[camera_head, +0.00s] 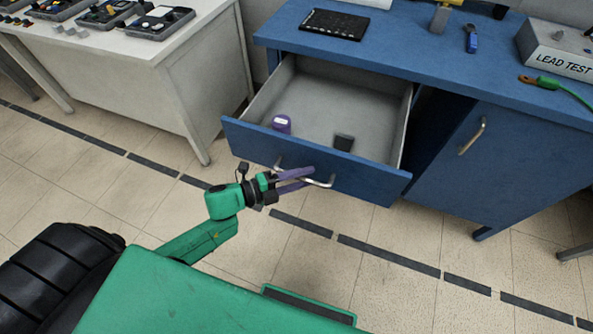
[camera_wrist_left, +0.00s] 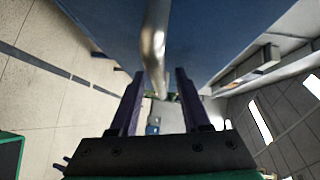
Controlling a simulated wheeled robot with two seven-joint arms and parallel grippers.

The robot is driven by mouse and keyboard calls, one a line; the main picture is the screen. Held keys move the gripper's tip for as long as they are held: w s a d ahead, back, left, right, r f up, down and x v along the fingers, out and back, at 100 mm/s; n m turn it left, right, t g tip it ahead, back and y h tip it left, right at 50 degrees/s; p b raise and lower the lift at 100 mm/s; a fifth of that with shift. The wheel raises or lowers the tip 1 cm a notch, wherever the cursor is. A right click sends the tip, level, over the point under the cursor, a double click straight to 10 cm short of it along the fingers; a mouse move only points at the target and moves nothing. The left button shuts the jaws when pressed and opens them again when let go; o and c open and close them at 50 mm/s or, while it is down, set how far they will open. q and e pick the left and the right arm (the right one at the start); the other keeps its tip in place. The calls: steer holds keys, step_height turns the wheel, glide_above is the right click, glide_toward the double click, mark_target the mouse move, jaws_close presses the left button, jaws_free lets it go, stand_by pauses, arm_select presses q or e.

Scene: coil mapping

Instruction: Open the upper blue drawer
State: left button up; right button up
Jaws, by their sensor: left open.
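The upper blue drawer (camera_head: 330,172) is pulled well out of the blue cabinet (camera_head: 490,160). In the left wrist view the handle (camera_wrist_left: 153,45) runs between the two open fingers (camera_wrist_left: 156,85). I cannot tell whether either finger touches it. My right gripper is not in view.
A blue door with a metal handle (camera_head: 472,136) is to the right of the drawer. A white table (camera_head: 165,65) stands at the left. The tiled floor in front is clear.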

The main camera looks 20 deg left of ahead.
arm_select(q)
steer(key=shift+a, duration=0.1)
steer(key=v, duration=1.4)
steer(key=shift+a, duration=0.15)
steer(key=shift+s, duration=0.1)
steer(key=a+f+n+y, duration=0.5)
steer(key=a+f+n, duration=0.1)
steer(key=f, duration=0.3)
steer(key=a+f+n+y, duration=0.4)
steer(key=a+f+n, duration=0.2)
steer(key=f, duration=0.2)
steer(key=s+f+n+g+y, duration=0.3)
steer(key=s+f+n, duration=0.4)
steer(key=f, duration=0.6)
steer(key=s+d+f+n+g, duration=0.2)
steer(key=s+d+f+g, duration=0.1)
steer(key=s, duration=0.4)
steer(key=s+d+f+n+g, duration=0.2)
steer(key=s+d+f+g, duration=0.1)
steer(key=s+d+f, duration=0.2)
steer(key=s+f, duration=0.2)
steer(key=s, duration=0.1)
steer(key=shift+s+f+n+g+p, duration=0.2)
steer(key=shift+n+g+p, duration=0.2)
